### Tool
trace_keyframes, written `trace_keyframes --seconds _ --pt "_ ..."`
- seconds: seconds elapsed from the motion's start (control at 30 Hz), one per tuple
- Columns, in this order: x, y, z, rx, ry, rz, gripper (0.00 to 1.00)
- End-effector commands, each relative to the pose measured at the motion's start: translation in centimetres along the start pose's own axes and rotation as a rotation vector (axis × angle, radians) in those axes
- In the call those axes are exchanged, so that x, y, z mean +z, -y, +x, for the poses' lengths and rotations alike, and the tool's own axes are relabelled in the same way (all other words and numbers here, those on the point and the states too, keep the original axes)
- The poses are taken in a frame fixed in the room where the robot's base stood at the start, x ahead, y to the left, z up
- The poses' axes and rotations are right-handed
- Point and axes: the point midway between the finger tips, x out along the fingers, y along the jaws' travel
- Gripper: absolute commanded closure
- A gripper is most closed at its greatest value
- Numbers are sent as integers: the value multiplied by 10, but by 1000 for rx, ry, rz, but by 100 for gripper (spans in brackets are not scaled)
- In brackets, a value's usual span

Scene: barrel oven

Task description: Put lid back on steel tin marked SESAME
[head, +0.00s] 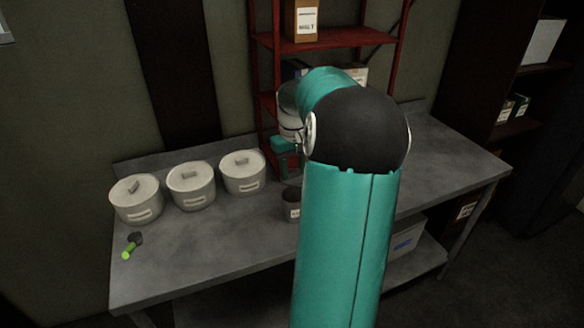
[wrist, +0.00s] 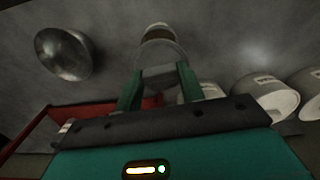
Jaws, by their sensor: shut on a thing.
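My gripper (wrist: 158,79) is shut on a grey block-shaped handle of a lid (wrist: 160,72), seen between its two green fingers in the wrist view. A small round steel tin with a pale label (wrist: 157,31) shows just beyond the lid in that view, and the lid seems to overlap its outline. In the head view this tin (head: 292,208) stands on the bench, its top dark and open, partly behind my arm. Its label is too small to read. My gripper (head: 284,150) is above and behind it there, mostly hidden by my arm, and the lid cannot be made out.
Three lidded pale pots (head: 137,200) stand in a row on the left of the steel bench (head: 220,243). A green-handled tool (head: 129,250) lies at the left. A red shelf (head: 330,38) rises behind. A shiny metal bowl (wrist: 65,54) shows in the wrist view.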

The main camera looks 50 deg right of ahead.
Motion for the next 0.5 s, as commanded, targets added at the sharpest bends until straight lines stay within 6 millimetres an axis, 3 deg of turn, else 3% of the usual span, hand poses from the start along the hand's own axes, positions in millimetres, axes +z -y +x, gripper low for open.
trace_keyframes --seconds 0.5 --pt "1 1 45 -1 1 0 82"
